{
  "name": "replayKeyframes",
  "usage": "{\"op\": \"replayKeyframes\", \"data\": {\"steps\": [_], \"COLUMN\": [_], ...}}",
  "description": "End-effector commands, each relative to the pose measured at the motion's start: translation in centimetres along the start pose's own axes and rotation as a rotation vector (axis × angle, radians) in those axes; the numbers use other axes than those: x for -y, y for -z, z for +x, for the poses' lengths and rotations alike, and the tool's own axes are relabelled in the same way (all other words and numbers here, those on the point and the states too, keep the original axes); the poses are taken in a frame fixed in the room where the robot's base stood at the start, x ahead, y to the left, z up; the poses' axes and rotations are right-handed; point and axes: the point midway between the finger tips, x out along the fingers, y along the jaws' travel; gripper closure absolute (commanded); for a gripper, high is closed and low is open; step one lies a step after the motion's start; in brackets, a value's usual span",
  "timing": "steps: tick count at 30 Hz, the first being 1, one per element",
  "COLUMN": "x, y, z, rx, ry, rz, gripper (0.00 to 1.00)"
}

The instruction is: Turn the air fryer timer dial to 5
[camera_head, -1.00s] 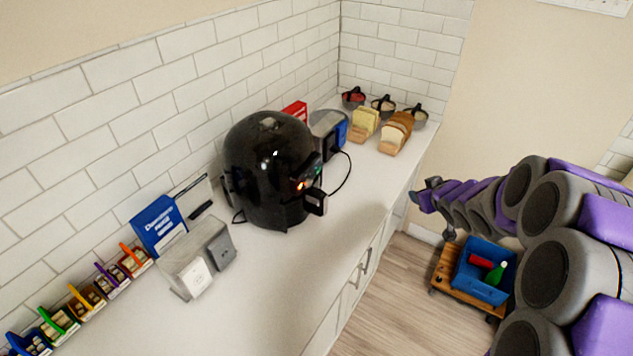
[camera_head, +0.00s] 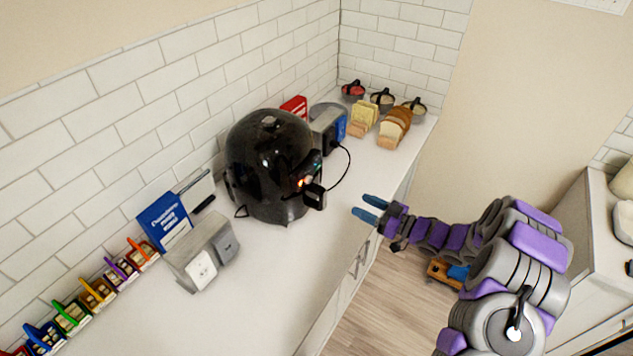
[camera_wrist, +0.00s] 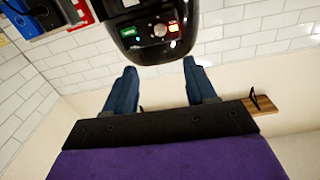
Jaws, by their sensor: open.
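The black, rounded air fryer (camera_head: 268,160) stands on the white counter against the tiled wall. Its front panel, with a glowing orange-red light and a small green patch, faces right, above a protruding handle (camera_head: 314,196). In the wrist view the air fryer (camera_wrist: 150,40) is at the top centre. A round silver dial (camera_wrist: 160,30) sits between a green display and a red light; its setting is too small to read. My gripper (camera_head: 370,209) is open and empty, to the right of the air fryer and apart from it. In the wrist view my gripper's blue fingers (camera_wrist: 160,75) are spread below the panel.
A grey-white box (camera_head: 200,255) and a blue package (camera_head: 165,220) stand left of the air fryer, with several small coloured-handled baskets further left. Bread loaves (camera_head: 394,128) and bowls sit at the far corner. A black cord (camera_head: 346,170) loops behind. The front counter is clear.

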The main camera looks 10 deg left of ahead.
Motion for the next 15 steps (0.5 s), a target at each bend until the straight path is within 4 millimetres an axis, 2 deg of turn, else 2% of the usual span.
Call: {"op": "replayKeyframes", "data": {"steps": [15], "x": [0.1], "y": [0.0], "z": [7.5], "rx": [0.002], "ry": [0.001], "rz": [-0.002], "gripper": [0.44]}}
